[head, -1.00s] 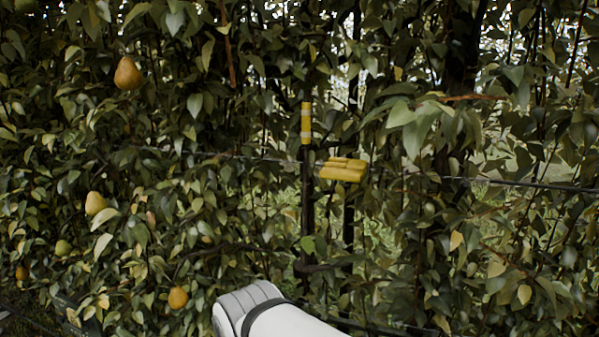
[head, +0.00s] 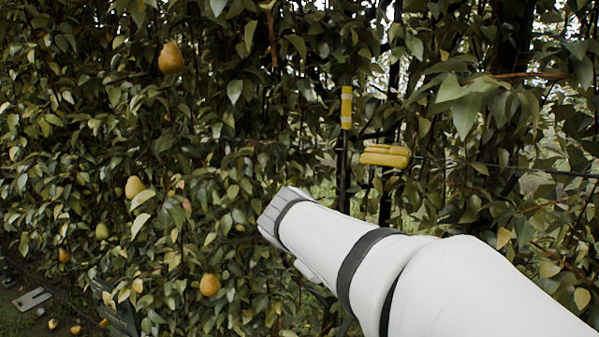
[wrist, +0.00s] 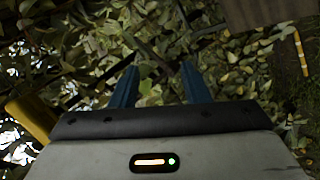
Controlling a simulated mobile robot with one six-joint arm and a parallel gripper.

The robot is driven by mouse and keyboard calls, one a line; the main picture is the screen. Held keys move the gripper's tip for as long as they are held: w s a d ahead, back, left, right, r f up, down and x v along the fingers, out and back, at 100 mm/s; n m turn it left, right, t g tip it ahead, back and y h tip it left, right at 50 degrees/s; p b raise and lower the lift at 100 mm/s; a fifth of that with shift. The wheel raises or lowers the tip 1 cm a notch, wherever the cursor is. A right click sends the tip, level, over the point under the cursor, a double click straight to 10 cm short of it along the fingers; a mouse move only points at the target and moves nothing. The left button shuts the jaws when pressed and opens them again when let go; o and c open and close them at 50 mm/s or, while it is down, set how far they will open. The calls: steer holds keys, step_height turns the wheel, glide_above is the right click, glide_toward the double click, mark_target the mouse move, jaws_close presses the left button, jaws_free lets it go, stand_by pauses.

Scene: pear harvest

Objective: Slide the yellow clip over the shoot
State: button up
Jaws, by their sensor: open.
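The yellow clip (head: 385,156) is a ribbed yellow block at the wire in the head view. Just left of it stands a thin upright with a yellow and white band (head: 346,108); I cannot tell whether this is the shoot. My white arm reaches in from the lower right, its end below and left of the clip; the fingers are hidden there. In the wrist view my gripper (wrist: 159,84) shows two blue fingers, apart and empty, with leaves beyond. A yellow piece (wrist: 30,118) shows at the left of the wrist view, and I cannot tell if it is the clip.
Dense leaves and a horizontal wire (head: 510,168) surround the clip. Pears hang at the left, among them an upper one (head: 171,58) and a lower one (head: 209,285). A dark crate (head: 122,316) and a pale flat object (head: 33,299) lie at the lower left.

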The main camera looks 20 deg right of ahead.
steer(key=w+d+r+h+b, duration=0.2)
steer(key=w+d+r+h, duration=0.2)
steer(key=w+d+r, duration=0.15)
steer(key=n+t+h+b, duration=0.1)
steer(key=h+b, duration=0.1)
steer(key=h, duration=0.3)
glide_toward(387, 160)
steer(key=w+d, duration=0.1)
steer(key=d, duration=0.2)
steer(key=w+d+f, duration=0.1)
steer(key=shift+w+d, duration=0.15)
steer(key=shift+w, duration=0.2)
steer(key=shift+w+d+r, duration=0.1)
steer(key=shift+d+r, duration=0.1)
steer(key=shift+r, duration=0.05)
steer(key=p+x, duration=0.2)
steer(key=x, duration=0.5)
steer(key=shift+w+d, duration=0.15)
steer(key=shift+d, duration=0.05)
steer(key=shift+c, duration=0.5)
steer(key=shift+f, duration=0.1)
jaws_close()
